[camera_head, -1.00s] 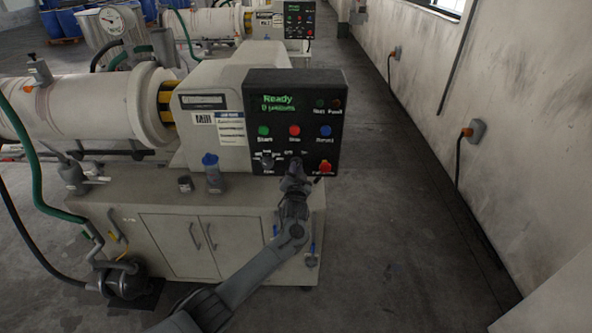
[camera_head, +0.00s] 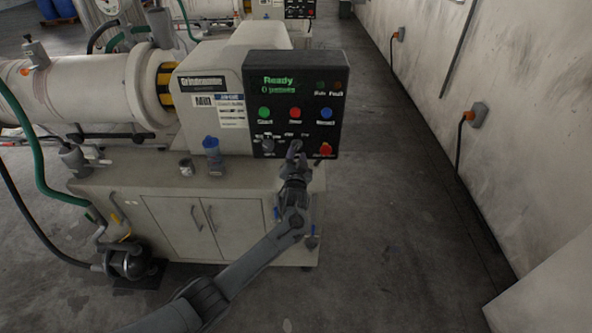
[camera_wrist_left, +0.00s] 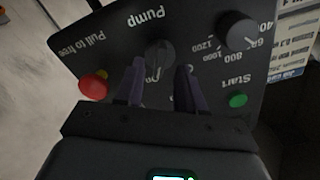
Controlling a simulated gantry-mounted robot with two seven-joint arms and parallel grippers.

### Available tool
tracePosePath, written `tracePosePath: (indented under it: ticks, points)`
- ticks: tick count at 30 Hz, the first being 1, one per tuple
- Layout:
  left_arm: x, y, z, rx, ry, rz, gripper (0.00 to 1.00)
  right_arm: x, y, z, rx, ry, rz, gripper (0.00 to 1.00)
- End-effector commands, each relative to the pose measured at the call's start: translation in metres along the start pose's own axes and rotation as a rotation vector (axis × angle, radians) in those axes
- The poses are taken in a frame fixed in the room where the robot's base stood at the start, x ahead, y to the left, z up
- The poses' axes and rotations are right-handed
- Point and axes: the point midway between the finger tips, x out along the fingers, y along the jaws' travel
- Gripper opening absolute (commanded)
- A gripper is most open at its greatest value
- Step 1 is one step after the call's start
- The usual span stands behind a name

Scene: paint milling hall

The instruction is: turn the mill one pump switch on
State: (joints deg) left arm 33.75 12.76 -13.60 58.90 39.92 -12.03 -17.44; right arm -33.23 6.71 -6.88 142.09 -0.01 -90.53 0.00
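The mill one control panel (camera_head: 330,100) is black and reads "Ready" in green at the top. The pump switch is a dark round knob under the "Pump" label; in the left wrist view the knob (camera_wrist_left: 160,53) lies just beyond my fingertips. In the head view it is largely hidden by my gripper. My left gripper (camera_head: 295,153) is at the lower middle of the panel. In the wrist view its two fingers (camera_wrist_left: 158,80) are apart, with the knob in line with the gap. I cannot tell whether they touch it. My right gripper is not in view.
A red pull knob (camera_wrist_left: 93,87) sits close beside the pump switch. A dark speed dial (camera_wrist_left: 238,32) and green start button (camera_wrist_left: 237,101) are on its other side. A blue-capped bottle (camera_head: 213,160) and a small cup (camera_head: 187,167) stand on the cabinet top, left of the panel.

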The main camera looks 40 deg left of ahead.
Motion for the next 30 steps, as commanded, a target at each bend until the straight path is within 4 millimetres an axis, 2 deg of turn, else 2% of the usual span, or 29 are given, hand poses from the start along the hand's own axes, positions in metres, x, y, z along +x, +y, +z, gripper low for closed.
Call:
tracePosePath:
  ticks: [9, 15, 21, 30]
  points:
    - [-0.052, 0.0, 0.0, -0.001, -0.001, 0.002, 0.38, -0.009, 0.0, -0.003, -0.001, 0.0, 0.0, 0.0]
    - [-0.075, 0.0, 0.0, 0.0, -0.001, 0.001, 0.38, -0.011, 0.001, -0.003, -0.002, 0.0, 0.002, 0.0]
    - [-0.084, 0.0, 0.0, 0.001, -0.001, 0.001, 0.38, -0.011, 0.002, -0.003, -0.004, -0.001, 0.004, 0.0]
    - [-0.084, 0.0, 0.0, 0.001, -0.001, 0.0, 0.38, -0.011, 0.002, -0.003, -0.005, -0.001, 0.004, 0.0]
